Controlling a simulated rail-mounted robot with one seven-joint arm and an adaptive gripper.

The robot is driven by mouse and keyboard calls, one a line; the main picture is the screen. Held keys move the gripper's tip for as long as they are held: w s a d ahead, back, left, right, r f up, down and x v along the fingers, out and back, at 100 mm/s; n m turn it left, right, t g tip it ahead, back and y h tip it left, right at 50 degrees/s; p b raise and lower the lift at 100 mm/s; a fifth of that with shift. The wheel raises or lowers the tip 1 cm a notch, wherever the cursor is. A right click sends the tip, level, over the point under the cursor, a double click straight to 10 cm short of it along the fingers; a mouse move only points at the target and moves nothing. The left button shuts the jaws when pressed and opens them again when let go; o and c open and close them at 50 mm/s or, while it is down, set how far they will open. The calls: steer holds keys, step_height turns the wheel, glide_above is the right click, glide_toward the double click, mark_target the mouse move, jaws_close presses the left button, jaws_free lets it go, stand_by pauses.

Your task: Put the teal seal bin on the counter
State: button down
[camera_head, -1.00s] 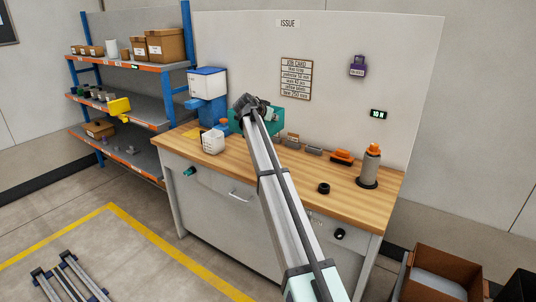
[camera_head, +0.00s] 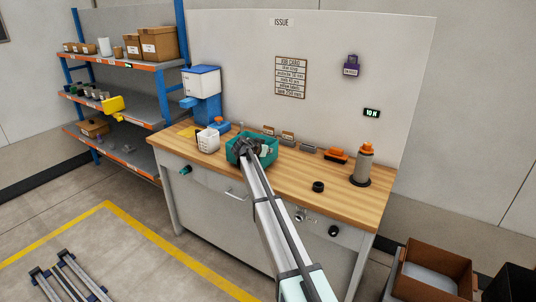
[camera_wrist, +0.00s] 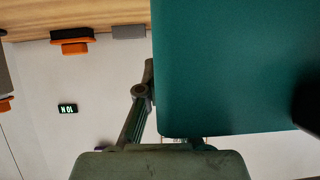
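The teal seal bin (camera_head: 267,159) is at the counter's left-middle part, roughly upright, with small dark and grey pieces showing inside. It is at or just above the wooden counter (camera_head: 325,197); I cannot tell whether its base touches. My gripper (camera_head: 247,146) is at the bin's near rim and appears shut on it, with the arm hiding part of its front. In the wrist view the bin's teal wall (camera_wrist: 230,70) fills the right half, close to the camera. A finger linkage (camera_wrist: 138,112) shows beside it; the fingertips are hidden.
A white tub (camera_head: 208,141) and blue dispenser (camera_head: 202,95) stand left of the bin. Right are small grey holders (camera_head: 288,138), an orange-topped block (camera_head: 336,155), a black ring (camera_head: 318,187) and a grey orange-capped bottle (camera_head: 364,163). The front middle counter is fairly clear.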

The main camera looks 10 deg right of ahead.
steer(key=shift+f, duration=1.2)
steer(key=c, duration=1.3)
jaws_free()
steer(key=shift+r, duration=0.2)
steer(key=shift+s+a+r, duration=0.1)
steer(key=b+v, duration=0.2)
steer(key=v, duration=0.9)
steer(key=shift+s+a+r+b, duration=0.15)
steer(key=shift+s+a+b, duration=0.1)
steer(key=shift+b, duration=0.1)
